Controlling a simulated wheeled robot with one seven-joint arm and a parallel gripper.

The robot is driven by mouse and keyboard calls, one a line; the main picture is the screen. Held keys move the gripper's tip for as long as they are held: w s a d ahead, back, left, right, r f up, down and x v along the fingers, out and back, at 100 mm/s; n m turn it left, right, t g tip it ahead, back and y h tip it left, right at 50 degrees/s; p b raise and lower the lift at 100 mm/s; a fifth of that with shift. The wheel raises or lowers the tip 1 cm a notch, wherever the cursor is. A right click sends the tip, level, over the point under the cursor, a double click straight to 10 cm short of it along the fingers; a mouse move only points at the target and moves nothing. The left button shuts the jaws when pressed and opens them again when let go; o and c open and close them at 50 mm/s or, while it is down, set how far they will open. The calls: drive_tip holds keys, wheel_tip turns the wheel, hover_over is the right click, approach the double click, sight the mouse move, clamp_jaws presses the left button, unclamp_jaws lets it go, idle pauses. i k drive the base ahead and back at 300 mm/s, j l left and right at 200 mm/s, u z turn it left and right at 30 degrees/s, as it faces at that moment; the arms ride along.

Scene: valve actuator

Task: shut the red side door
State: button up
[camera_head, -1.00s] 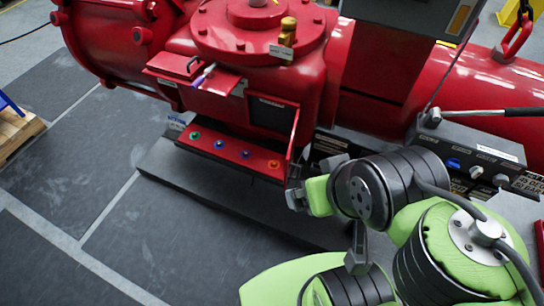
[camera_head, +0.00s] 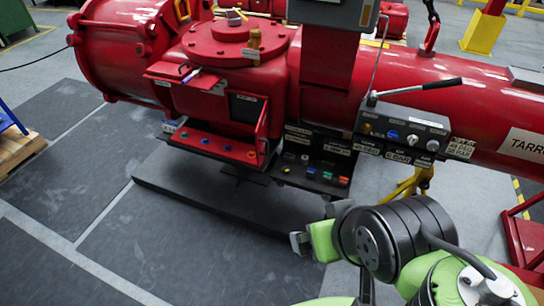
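The red side door (camera_head: 263,134) is on the front of the red actuator housing (camera_head: 205,100). It stands open, seen nearly edge-on as a narrow panel sticking out at the right of a dark rectangular opening (camera_head: 244,107). My gripper (camera_head: 300,243) is at the lower middle, in front of the machine and below and right of the door. It is apart from the door, with floor visible between them. The fingers are small and partly hidden by my green and black wrist, so I cannot tell whether they are open.
A red shelf with coloured knobs (camera_head: 213,145) juts out below the opening. A black button panel (camera_head: 314,176) lies right of the door, and a grey control box with a lever (camera_head: 404,131) further right. A yellow stand (camera_head: 412,184) is behind my arm.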

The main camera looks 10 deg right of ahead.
sight(261, 133)
drive_tip(key=k+j+z, duration=0.1)
drive_tip(key=k, duration=0.2)
drive_tip(key=k+j, duration=0.15)
drive_tip(key=k, duration=0.15)
drive_tip(key=i+u, duration=0.15)
drive_tip(key=i, duration=0.3)
drive_tip(key=i+u, duration=0.2)
drive_tip(key=i, duration=0.3)
drive_tip(key=i+l+u, duration=0.15)
drive_tip(key=i, duration=0.3)
drive_tip(key=i+l+u, duration=0.2)
drive_tip(key=i, duration=0.25)
